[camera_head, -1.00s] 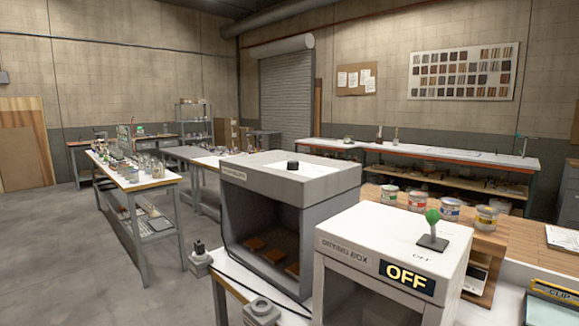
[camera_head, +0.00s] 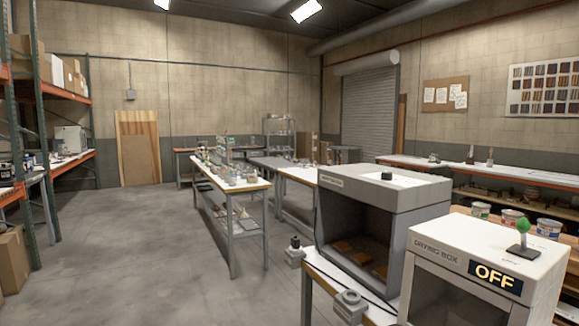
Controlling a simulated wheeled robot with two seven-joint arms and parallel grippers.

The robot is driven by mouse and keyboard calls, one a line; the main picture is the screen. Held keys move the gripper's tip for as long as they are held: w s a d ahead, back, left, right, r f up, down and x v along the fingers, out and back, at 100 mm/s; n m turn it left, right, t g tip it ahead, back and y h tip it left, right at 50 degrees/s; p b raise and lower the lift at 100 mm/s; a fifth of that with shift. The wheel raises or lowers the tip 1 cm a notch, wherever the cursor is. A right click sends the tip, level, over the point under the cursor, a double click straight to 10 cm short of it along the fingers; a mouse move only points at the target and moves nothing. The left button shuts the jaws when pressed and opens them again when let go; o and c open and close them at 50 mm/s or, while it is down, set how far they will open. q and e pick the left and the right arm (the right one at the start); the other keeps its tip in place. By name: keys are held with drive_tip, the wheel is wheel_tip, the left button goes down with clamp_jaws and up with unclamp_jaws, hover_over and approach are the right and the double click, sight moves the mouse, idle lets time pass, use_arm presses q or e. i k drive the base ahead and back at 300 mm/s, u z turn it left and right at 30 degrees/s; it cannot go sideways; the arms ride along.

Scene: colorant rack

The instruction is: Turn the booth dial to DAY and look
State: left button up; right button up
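The light booth (camera_head: 397,200) is a grey open-fronted box on the bench at the right. A small black dial (camera_head: 386,176) sits on its white top panel. The dial's setting marks are too small to read. Several brown panels (camera_head: 344,246) lie inside the booth, and its interior is dark. Neither of my grippers shows in the head view.
A white drying box (camera_head: 450,251) stands in front of the booth at right, with a green-knobbed lever (camera_head: 522,228) and a sign reading OFF (camera_head: 495,277). A long worktable (camera_head: 237,187) with many small items stands mid-room. Shelving (camera_head: 62,110) lines the left. The concrete floor (camera_head: 140,250) at left is clear.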

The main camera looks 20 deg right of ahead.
sight(385, 176)
drive_tip(key=u, duration=0.5)
drive_tip(key=i, duration=2.65)
drive_tip(key=z, duration=3.6)
